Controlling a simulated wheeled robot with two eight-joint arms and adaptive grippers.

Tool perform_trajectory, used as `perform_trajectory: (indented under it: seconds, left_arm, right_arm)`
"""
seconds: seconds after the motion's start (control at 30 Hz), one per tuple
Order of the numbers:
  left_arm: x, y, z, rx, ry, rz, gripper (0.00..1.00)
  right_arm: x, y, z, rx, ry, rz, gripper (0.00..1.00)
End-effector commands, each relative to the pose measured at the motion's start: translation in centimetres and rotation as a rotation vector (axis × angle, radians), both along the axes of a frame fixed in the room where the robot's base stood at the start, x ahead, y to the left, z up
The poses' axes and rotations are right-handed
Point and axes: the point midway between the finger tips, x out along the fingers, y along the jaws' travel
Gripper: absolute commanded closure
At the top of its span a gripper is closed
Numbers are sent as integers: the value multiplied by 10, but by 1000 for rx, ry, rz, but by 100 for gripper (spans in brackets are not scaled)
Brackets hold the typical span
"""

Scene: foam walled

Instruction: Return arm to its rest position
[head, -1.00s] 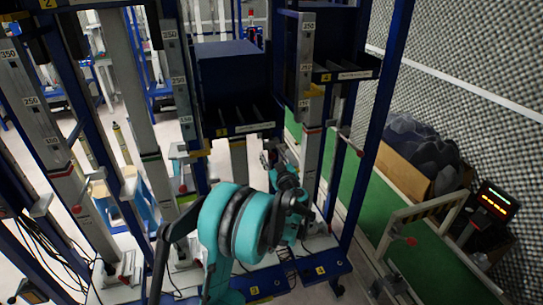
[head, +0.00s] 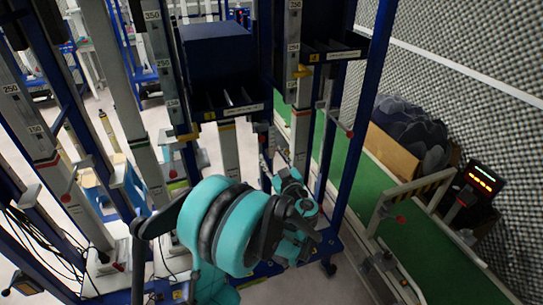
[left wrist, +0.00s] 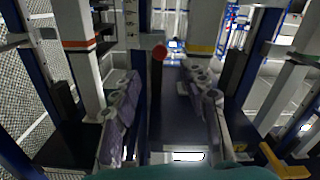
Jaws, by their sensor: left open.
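My left arm (head: 228,225), teal and black, comes in low in the head view and bends near the middle. Its left gripper (head: 268,160) is small and partly hidden there, in front of the blue rack. In the left wrist view my left gripper (left wrist: 160,72) has its two grey-purple fingers well apart, with nothing between them. My right gripper is in neither view.
A blue rack with upright posts (head: 302,110) and a dark blue bin (head: 215,55) stands close to the arm. A green conveyor (head: 425,240), a cardboard box with dark bags (head: 392,150) and a lit display (head: 482,180) are at the right.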

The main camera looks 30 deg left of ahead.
Motion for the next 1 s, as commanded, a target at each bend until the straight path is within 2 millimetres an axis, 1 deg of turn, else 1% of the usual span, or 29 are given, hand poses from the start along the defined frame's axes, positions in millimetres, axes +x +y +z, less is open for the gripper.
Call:
perform_trajectory:
  seconds: [0.33,0.47,0.57,0.63,0.77,0.8,0.87,0.9,0.97,1.0]
  left_arm:
    - [-1,1,0,-3,10,1,56]
    - [-15,1,2,-28,96,1,56]
    - [-38,-3,0,-68,237,-16,56]
    - [-60,-9,-4,-101,356,-49,56]
    - [-102,-31,-16,-155,567,-157,56]
    - [-116,-41,-20,-170,627,-200,56]
    - [-137,-56,-27,-187,711,-277,56]
    - [-152,-67,-32,-198,763,-332,56]
    - [-173,-85,-39,-208,831,-424,56]
    - [-187,-98,-43,-212,870,-487,56]
  right_arm:
    - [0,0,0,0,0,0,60]
    - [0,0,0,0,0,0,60]
    - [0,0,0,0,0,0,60]
    - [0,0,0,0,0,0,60]
    - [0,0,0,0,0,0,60]
    - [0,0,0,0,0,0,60]
    - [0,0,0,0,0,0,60]
    - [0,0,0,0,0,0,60]
    - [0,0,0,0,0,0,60]
    - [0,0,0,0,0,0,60]
